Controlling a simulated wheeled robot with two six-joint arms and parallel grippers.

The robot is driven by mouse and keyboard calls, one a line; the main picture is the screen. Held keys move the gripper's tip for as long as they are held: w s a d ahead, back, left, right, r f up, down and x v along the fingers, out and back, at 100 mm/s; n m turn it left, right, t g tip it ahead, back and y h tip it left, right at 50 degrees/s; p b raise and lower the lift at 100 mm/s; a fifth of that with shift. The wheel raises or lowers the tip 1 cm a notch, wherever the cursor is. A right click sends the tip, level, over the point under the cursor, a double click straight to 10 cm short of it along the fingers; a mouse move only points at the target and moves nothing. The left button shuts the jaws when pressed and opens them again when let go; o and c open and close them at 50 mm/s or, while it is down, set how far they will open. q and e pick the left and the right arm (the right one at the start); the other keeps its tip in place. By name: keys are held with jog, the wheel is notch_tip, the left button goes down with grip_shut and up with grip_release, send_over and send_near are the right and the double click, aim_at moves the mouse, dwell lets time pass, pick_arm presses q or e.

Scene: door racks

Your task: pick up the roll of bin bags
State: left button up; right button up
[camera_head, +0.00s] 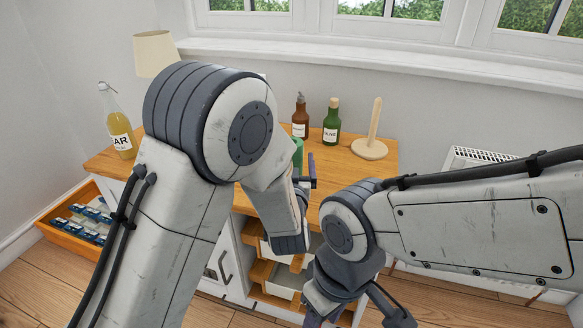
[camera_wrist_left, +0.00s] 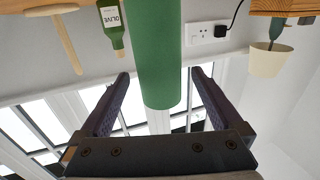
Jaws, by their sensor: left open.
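The green roll of bin bags (camera_wrist_left: 157,50) is large in the left wrist view, a smooth cylinder reaching between the tips of my left gripper (camera_wrist_left: 160,74). The gripper is open, with a finger on either side of the roll. In the head view only a strip of the roll (camera_head: 298,150) shows on the wooden top, mostly hidden behind my left arm. One dark finger of the left gripper shows just right of it. My right gripper (camera_head: 354,312) is low in the head view, partly cut off, and its jaw state is unclear.
The wooden cabinet top (camera_head: 340,168) also holds a brown bottle (camera_head: 300,118), a green bottle (camera_head: 331,122), a paper-towel stand (camera_head: 371,140), an oil bottle (camera_head: 119,132) and a lamp (camera_head: 155,53). An orange tray (camera_head: 85,222) lies at left.

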pick_arm(q)
jog(key=w, duration=0.5)
jog(key=shift+w+d, duration=0.1)
jog(key=shift+w, duration=0.3)
jog(key=shift+c, duration=0.3)
grip_shut()
